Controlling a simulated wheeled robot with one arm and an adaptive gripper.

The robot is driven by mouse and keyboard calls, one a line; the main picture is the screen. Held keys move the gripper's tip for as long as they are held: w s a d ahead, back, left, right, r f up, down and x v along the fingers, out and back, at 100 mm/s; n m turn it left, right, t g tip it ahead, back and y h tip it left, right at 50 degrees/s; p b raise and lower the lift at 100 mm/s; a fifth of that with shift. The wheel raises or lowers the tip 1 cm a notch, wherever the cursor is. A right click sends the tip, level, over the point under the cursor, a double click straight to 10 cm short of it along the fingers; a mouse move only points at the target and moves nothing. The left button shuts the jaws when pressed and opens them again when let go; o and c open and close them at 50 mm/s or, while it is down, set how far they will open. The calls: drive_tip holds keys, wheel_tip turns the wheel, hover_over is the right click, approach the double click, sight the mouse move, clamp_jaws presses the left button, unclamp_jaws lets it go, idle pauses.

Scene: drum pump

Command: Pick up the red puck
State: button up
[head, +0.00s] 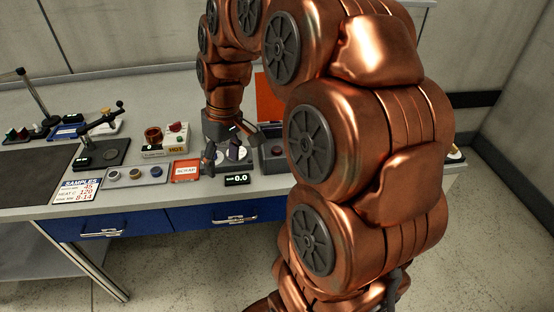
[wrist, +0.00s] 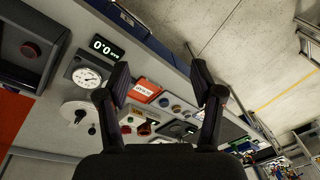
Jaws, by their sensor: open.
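A small round dark red piece, which looks like the red puck (wrist: 31,50), sits in a dark square-framed box (wrist: 48,78) at the left of the wrist view. In the head view the box (head: 272,163) stands right of my gripper, partly behind my arm. My gripper (wrist: 160,80) is open, with nothing between its fingers. In the head view my gripper (head: 235,150) is over the bench near the gauge unit, left of the box and apart from the red piece.
Left are a red SCRAP tray (head: 186,170), a tray of small pucks (head: 135,174), and a HOT-labelled unit (head: 176,140). An orange-red panel (head: 268,97) is behind.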

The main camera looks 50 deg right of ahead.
drive_tip(key=w+d+f+t+b, duration=0.1)
drive_tip(key=w+d+f+b, duration=0.2)
drive_tip(key=d, duration=0.5)
drive_tip(key=w+d+f+t+b, duration=0.1)
drive_tip(key=w+d+f+b, duration=0.2)
drive_tip(key=d, duration=0.4)
drive_tip(key=h+b, duration=0.1)
hover_over(277, 149)
drive_tip(key=s, duration=0.1)
drive_tip(key=shift+t, duration=0.3)
drive_tip(key=f, duration=0.4)
drive_tip(key=shift+s+d+f, duration=0.1)
drive_tip(key=shift+d+f, duration=0.1)
drive_tip(key=shift+d, duration=0.15)
drive_tip(key=shift+d+f, duration=0.15)
drive_tip(key=shift+f, duration=0.1)
drive_tip(key=shift+x, duration=1.05)
drive_tip(key=shift+s+a+f+p, duration=0.2)
drive_tip(key=shift+f+p, duration=0.35)
drive_tip(key=shift+f, duration=0.2)
drive_tip(key=shift+s+p+x, duration=0.15)
drive_tip(key=shift+p+x, duration=0.1)
drive_tip(key=shift+x, duration=0.7)
drive_tip(key=shift+s+p+x, duration=0.1)
drive_tip(key=shift+p+x, duration=0.1)
drive_tip(key=shift+x, duration=0.75)
drive_tip(key=shift+f, duration=0.1)
drive_tip(key=shift+c, duration=0.3)
drive_tip(key=c, duration=0.9)
